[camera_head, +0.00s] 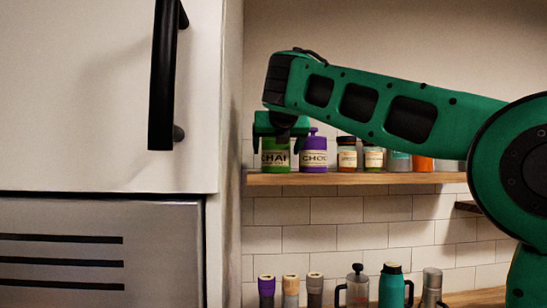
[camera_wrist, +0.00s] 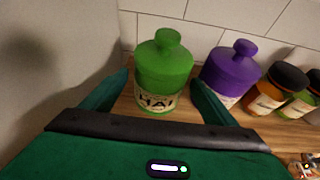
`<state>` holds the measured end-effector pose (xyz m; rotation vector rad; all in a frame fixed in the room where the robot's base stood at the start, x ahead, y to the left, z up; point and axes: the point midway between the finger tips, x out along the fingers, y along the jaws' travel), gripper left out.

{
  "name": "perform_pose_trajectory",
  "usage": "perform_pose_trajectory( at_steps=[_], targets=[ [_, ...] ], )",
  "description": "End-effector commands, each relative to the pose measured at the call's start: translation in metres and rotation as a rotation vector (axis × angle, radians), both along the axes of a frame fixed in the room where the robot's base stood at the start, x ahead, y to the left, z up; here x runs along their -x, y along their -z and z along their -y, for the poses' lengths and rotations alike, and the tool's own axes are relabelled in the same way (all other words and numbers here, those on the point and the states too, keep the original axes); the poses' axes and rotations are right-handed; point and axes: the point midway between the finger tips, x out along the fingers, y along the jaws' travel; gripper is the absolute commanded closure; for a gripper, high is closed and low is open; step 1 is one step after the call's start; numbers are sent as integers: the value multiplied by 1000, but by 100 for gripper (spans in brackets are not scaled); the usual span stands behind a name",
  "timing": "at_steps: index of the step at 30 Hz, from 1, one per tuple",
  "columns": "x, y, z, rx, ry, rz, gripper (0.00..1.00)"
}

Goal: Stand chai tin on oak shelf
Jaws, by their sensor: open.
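The green chai tin (camera_head: 276,155) stands upright on the oak shelf (camera_head: 330,178), at the shelf's left end. In the wrist view the chai tin (camera_wrist: 163,75) shows its knobbed lid and its label. My gripper (camera_head: 277,140) is at the tin from the front; in the wrist view its two fingers (camera_wrist: 158,90) are spread on either side of the tin, with gaps visible between fingers and tin. The tin's base rests on the shelf's wood. Part of the tin's top is hidden behind my gripper in the head view.
A purple choc tin (camera_head: 314,155) stands close to the right of the chai tin, followed by several jars (camera_head: 347,154). A wall bounds the shelf on the left. Below, a counter holds several bottles (camera_head: 391,285). A white cabinet door with a black handle (camera_head: 165,75) is at left.

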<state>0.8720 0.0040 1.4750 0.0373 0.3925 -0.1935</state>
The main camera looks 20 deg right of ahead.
Motion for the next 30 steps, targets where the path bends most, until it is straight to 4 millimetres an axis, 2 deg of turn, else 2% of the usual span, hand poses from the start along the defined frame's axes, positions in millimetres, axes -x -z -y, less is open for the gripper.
perform_pose_trajectory(
  at_steps=[6,13,18,30],
  targets=[
    [41,-18,-9,-1,-3,2,19],
    [70,-30,-15,-1,-2,0,19],
    [78,-33,-16,0,-1,0,19],
    [79,-33,-16,0,0,0,19]
  ],
)
